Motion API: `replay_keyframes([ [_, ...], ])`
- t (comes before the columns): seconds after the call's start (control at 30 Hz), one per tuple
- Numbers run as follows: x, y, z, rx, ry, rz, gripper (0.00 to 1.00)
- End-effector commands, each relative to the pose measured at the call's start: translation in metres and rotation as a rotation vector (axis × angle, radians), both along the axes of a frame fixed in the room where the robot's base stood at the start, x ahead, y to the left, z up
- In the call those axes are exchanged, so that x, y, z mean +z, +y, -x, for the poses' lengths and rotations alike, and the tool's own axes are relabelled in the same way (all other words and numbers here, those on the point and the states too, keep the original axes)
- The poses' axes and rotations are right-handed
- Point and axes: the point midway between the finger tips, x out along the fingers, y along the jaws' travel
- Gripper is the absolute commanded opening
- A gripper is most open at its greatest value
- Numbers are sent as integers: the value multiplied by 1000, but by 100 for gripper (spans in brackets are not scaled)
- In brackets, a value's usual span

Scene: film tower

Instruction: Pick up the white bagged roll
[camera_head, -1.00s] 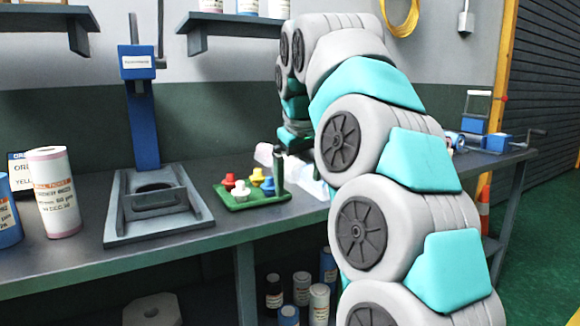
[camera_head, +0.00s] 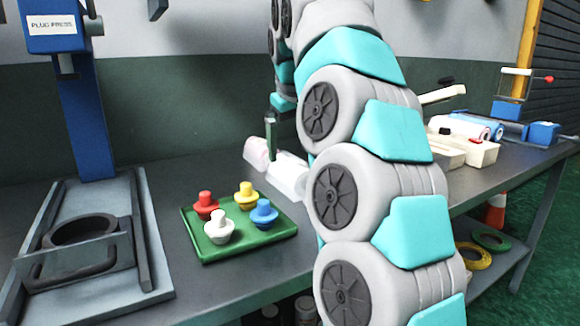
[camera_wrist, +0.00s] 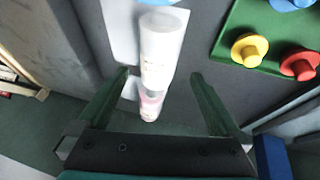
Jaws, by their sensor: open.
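The white bagged roll (camera_wrist: 160,55) lies on the workbench in the wrist view, on a pale sheet or bag. It also shows in the head view as a whitish shape (camera_head: 289,176), partly hidden by my arm. A pinkish roll end (camera_wrist: 150,104) lies close to it, and a pale pink shape (camera_head: 257,153) shows in the head view. My gripper (camera_wrist: 161,76) is open, with its dark green fingers on either side of the white roll in the picture. I cannot tell the height gap. In the head view one finger (camera_head: 271,136) stands behind the roll.
A green tray (camera_head: 215,252) with red, white, yellow and blue plugs sits left of the roll. A blue plug press (camera_head: 82,120) stands further left. Right of my arm are a cream box (camera_head: 476,152) and blue-ended rolls (camera_head: 470,128).

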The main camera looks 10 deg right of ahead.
Motion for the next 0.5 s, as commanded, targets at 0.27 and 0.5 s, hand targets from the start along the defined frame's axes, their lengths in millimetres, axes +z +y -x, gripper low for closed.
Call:
replay_keyframes([
  [0.27, -17, -1, -7, 2, 1, 0, 100],
  [0.5, -29, -2, -14, 0, 3, -1, 100],
])
